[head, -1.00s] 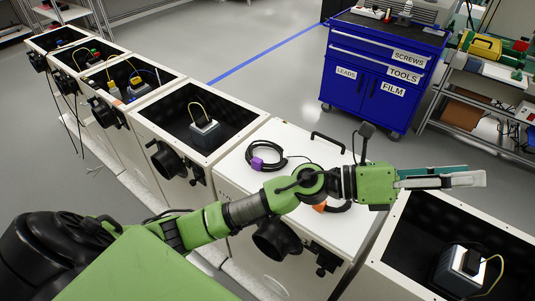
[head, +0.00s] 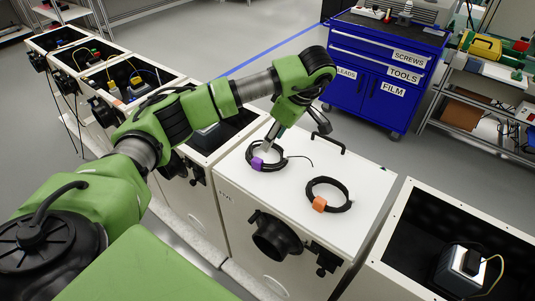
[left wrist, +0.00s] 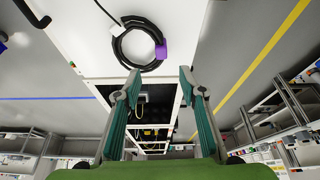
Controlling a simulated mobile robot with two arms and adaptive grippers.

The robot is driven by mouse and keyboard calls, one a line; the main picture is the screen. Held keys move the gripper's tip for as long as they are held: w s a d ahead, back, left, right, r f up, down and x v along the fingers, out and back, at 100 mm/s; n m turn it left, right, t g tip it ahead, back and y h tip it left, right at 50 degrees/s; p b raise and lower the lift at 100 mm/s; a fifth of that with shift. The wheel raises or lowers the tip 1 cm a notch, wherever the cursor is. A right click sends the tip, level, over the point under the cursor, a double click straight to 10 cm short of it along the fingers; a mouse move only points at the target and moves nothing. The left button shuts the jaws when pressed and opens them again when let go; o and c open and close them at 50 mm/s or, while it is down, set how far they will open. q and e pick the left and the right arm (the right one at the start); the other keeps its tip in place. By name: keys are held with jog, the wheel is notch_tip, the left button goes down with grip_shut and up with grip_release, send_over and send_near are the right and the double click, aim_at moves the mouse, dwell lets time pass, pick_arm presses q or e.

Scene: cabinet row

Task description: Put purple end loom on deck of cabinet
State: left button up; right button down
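The purple end loom (head: 257,164) is a coiled black cable with a purple block, lying on the white deck (head: 235,190) of the closed cabinet. In the left wrist view the loom (left wrist: 162,51) shows beyond the fingertips, at top centre. My left gripper (head: 269,143) points down close above the far side of the coil in the head view. In the wrist view its two teal fingers (left wrist: 160,80) are spread apart with nothing between them. Whether a finger touches the coil cannot be told. My right gripper is not in view.
An orange end loom (head: 318,204) lies on the same deck, to the right. A black handle (head: 328,143) stands at the deck's far edge. Open cabinets lie on both sides; the right one (head: 470,235) holds a device. A blue tool cart (head: 375,75) stands behind.

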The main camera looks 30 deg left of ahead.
pick_arm(q)
jog(key=p, duration=0.1)
send_near(257, 160)
jog(key=x, duration=0.5)
jog(key=shift+w+d, duration=0.1)
jog(key=shift+d, duration=0.05)
jog(key=p+x, duration=0.2)
jog(key=x, duration=0.3)
jog(key=shift+a+f, duration=0.1)
jog(key=shift+a, duration=0.1)
grip_shut()
